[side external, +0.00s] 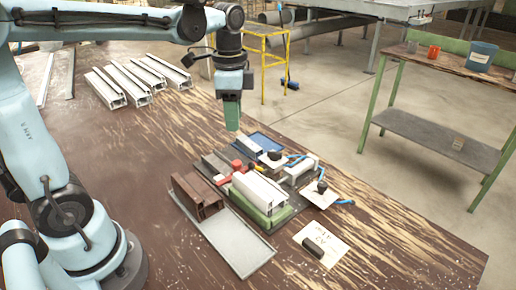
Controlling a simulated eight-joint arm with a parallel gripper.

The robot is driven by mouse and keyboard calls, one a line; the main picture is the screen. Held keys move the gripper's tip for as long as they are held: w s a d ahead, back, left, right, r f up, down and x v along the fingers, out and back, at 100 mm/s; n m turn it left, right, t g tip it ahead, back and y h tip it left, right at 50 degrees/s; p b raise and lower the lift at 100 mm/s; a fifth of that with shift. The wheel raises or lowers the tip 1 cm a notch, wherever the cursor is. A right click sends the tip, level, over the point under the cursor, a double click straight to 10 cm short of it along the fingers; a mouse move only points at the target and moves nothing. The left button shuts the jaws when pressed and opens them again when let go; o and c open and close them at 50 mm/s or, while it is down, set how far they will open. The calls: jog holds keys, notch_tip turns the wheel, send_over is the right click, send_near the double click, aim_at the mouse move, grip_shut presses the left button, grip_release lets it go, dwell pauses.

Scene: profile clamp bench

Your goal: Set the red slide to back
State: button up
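The clamp fixture (290,208) sits on the brown wooden bench, with a green base and white, grey and blue parts. Red parts show at its left side: a rounded red piece (237,164) and a smaller red piece (222,180) below it. I cannot tell which of them is the slide or which position it is in. My gripper (232,118) points down, above and behind the red parts, and touches nothing that I can see. Its green end looks like one block, so its opening is not visible.
Brown profiles (197,195) and a grey tray (238,247) lie at the fixture's front left. A paper card (335,246) with a dark block (313,247) lies in front. A blue tray (264,141) is behind. White profiles (106,90) lie at the far left.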

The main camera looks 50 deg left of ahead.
aim_at(237, 163)
jog(key=shift+f, duration=6)
grip_shut()
